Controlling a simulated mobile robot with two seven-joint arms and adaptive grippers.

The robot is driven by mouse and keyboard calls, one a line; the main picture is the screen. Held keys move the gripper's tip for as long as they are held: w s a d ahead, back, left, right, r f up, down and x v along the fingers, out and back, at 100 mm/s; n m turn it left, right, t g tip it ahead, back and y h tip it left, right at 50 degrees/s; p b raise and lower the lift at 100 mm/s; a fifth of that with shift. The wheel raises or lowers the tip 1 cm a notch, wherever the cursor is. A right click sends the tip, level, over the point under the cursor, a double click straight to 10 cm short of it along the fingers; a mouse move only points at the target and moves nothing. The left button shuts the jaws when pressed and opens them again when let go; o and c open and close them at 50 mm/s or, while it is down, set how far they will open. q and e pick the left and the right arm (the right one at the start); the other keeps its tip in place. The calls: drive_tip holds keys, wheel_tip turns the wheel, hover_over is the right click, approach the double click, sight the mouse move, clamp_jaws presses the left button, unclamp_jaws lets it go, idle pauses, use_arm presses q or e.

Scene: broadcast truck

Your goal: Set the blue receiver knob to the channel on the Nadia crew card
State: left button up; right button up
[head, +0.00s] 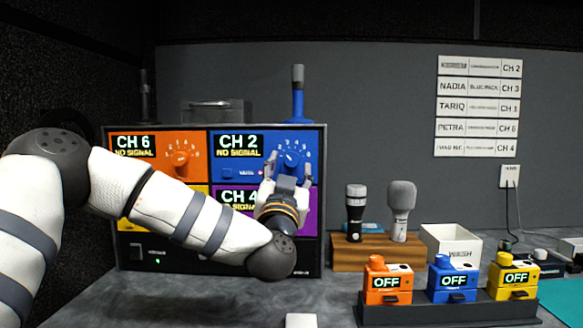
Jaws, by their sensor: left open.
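The blue receiver (226,173) is the upper right panel of the receiver rack; its display reads CH 2, NO SIGNAL. Its blue knob (291,159) is at the panel's right, with a ring of small numbers above it. My left gripper (287,166) is open, its fingers on either side of the knob in the picture; I cannot tell whether they touch it. The Nadia crew card (479,87) on the back wall reads NADIA, BLUE PACK, CH 3. My right gripper is not in view.
The orange receiver (150,170) reads CH 6; the purple one (308,222) reads CH 4, and my arm partly hides the yellow one. A blue antenna (298,95) stands on top. Microphones (401,205) and a charger (450,312) with orange, blue and yellow packs stand right.

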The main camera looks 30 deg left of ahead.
sight(292, 159)
use_arm(q)
drive_tip(key=shift+x, duration=1.05)
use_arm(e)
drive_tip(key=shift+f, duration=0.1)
use_arm(q)
clamp_jaws()
drive_tip(key=m+h+p, duration=0.1)
drive_tip(key=r+m+p, duration=0.1)
drive_tip(key=m+p, duration=0.1)
drive_tip(key=shift+s+r+m+t+h, duration=0.1)
drive_tip(key=shift+s+m+t+h, duration=0.1)
drive_tip(key=shift+m+t+h, duration=0.15)
drive_tip(key=shift+w+f+m+h+p, duration=0.15)
drive_tip(key=shift+f+m+h+p, duration=0.25)
drive_tip(key=shift+m, duration=0.45)
drive_tip(key=shift+m+h, duration=0.75)
drive_tip(key=shift+m, duration=0.45)
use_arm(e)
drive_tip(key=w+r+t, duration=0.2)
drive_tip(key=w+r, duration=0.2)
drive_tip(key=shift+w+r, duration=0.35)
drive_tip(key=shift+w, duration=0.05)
use_arm(q)
drive_tip(key=shift+a+f+m, duration=0.1)
drive_tip(key=shift+m, duration=0.2)
